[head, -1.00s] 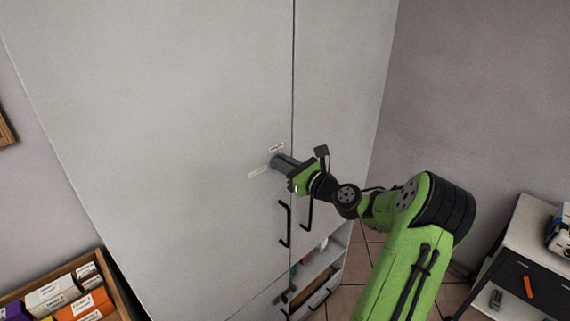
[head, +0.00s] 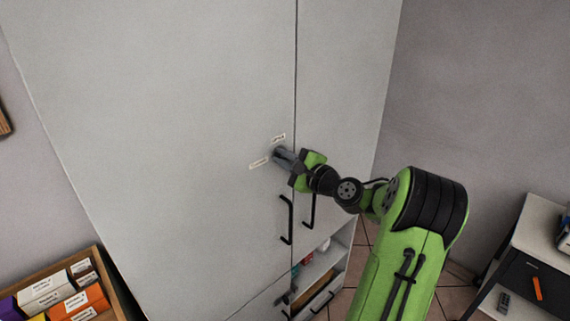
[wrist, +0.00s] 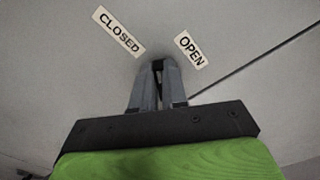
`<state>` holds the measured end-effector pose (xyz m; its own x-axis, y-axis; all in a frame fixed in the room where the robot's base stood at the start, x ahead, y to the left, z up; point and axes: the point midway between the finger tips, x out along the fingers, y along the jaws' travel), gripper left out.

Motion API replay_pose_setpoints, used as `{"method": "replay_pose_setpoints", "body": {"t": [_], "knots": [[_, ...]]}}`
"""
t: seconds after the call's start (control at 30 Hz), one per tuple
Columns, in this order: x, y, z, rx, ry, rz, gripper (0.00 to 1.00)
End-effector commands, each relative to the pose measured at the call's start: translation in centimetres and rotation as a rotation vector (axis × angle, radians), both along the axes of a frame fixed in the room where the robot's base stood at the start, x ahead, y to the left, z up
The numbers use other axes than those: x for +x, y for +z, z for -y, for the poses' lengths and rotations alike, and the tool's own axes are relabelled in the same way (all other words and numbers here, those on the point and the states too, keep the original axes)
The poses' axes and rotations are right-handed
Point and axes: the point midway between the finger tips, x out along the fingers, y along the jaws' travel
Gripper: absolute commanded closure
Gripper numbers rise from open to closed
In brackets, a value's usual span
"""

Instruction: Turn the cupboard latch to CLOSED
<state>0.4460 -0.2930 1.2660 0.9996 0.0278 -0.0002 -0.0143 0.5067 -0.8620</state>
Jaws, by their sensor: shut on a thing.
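The cupboard latch (wrist: 158,66) is a small dark piece on the grey cupboard door, seen between my fingertips in the wrist view. My gripper (wrist: 157,82) is shut on it, and the fingers hide most of it. In the wrist view the CLOSED label (wrist: 119,32) is up and left of the fingertips and the OPEN label (wrist: 190,50) is up and right. In the head view my gripper (head: 277,153) meets the door between the OPEN label (head: 278,138) above and the CLOSED label (head: 259,163) at lower left. The latch's exact angle cannot be told.
The cupboard door (head: 170,110) is flat, with a seam to the right of the latch. Two black handles (head: 287,220) stick out below my gripper. A wooden box of cartons (head: 65,295) is at lower left, and a side table (head: 535,235) at right.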

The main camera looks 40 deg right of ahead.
Motion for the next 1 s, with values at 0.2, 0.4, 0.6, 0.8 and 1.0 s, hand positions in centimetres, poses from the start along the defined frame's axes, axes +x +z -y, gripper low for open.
{"method": "replay_pose_setpoints", "body": {"t": [0.2, 0.4, 0.6, 0.8, 1.0], "knots": [[0.01, -0.56, -0.14, -0.200, 0.000, 0.007, 1.00], [0.02, -0.73, -0.22, -0.353, 0.002, 0.011, 1.00], [0.01, -0.76, -0.24, -0.461, 0.002, 0.013, 1.00], [0.02, -0.77, -0.25, -0.522, 0.003, 0.014, 1.00], [0.02, -0.72, -0.25, -0.545, 0.004, 0.014, 1.00]]}}
